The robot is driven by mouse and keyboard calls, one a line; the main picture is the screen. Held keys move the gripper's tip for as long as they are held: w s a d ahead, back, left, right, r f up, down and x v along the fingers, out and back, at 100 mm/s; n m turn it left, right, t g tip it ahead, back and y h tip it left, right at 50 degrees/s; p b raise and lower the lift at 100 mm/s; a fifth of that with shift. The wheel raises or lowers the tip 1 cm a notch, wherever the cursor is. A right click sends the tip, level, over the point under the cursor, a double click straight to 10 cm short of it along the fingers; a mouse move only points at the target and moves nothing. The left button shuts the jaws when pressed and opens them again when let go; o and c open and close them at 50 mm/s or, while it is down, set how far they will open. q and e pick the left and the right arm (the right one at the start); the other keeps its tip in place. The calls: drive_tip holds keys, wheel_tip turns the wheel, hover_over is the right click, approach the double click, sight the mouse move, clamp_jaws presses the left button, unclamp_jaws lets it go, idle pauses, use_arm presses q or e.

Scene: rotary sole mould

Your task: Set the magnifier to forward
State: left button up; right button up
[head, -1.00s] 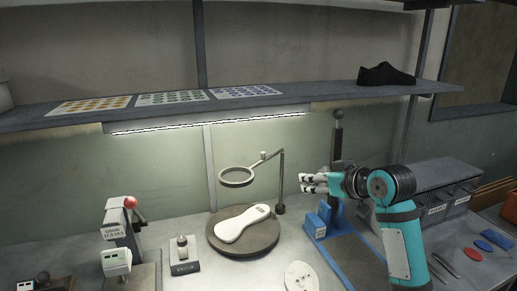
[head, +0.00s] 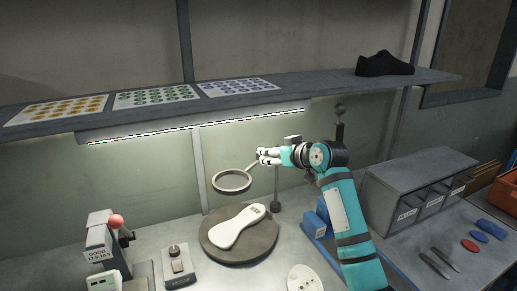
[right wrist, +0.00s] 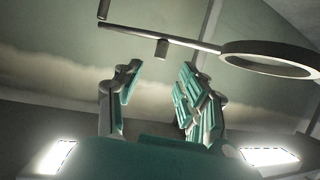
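The magnifier, a grey ring (head: 232,190) on a thin jointed arm, hangs over the dark round turntable (head: 262,250). Its post (head: 276,188) stands behind the turntable. My right gripper (head: 260,156) is up beside the magnifier's arm, just above and right of the ring, and hides part of that arm. In the right wrist view the ring (right wrist: 268,70) is at upper right, and its rod and a small knob (right wrist: 162,49) lie beyond the fingertips. My right gripper (right wrist: 160,80) is open, with nothing between its fingers. My left gripper is not in view.
A white sole (head: 237,227) lies on the turntable. A red-knobbed gauge (head: 104,250) and a small block device (head: 178,265) stand at left. A blue fixture (head: 316,222) and grey drawers (head: 420,190) are at right. A shelf (head: 300,93) runs above.

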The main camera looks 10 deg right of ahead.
drive_tip(key=p+x, duration=0.1)
drive_tip(key=x, duration=0.6)
drive_tip(key=shift+w, duration=0.2)
drive_tip(key=shift+w+a+f, duration=0.1)
drive_tip(key=shift+w, duration=0.05)
clamp_jaws()
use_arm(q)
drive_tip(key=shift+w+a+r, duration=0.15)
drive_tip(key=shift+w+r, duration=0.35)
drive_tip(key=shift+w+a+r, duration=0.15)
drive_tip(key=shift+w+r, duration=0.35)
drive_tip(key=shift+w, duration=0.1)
